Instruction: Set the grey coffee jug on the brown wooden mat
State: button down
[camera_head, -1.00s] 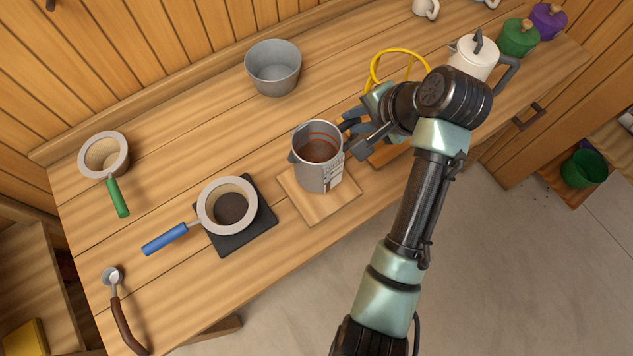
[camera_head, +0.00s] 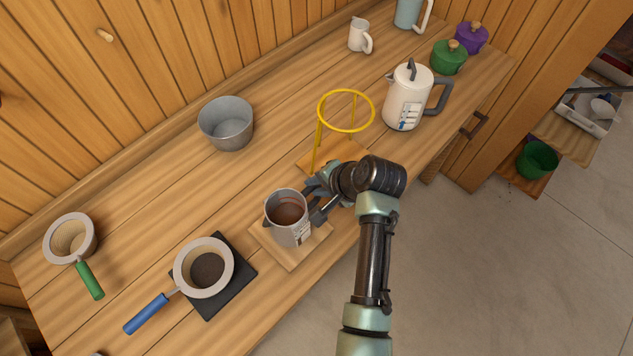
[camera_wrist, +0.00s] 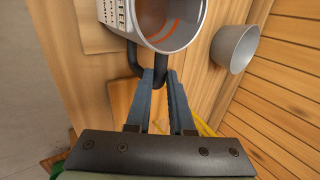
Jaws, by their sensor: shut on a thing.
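The grey coffee jug (camera_head: 285,228) is upright over the brown wooden mat (camera_head: 270,250), with brown liquid inside. Its base appears to rest on the mat, but I cannot tell whether a thin gap remains. My gripper (camera_head: 314,204) is at the jug's right side, at handle height. In the wrist view my gripper (camera_wrist: 160,75) is shut on the jug's dark handle (camera_wrist: 134,62). The jug (camera_wrist: 165,20) is cut off by the top of that view.
A blue-handled strainer (camera_head: 228,281) sits on a black square (camera_head: 240,288) left of the mat. A yellow ring stand (camera_head: 346,130) is close behind my gripper. A white kettle (camera_head: 405,100) and a grey bucket (camera_head: 226,125) stand farther back.

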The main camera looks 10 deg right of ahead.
jog(key=c, duration=0.8)
grip_release()
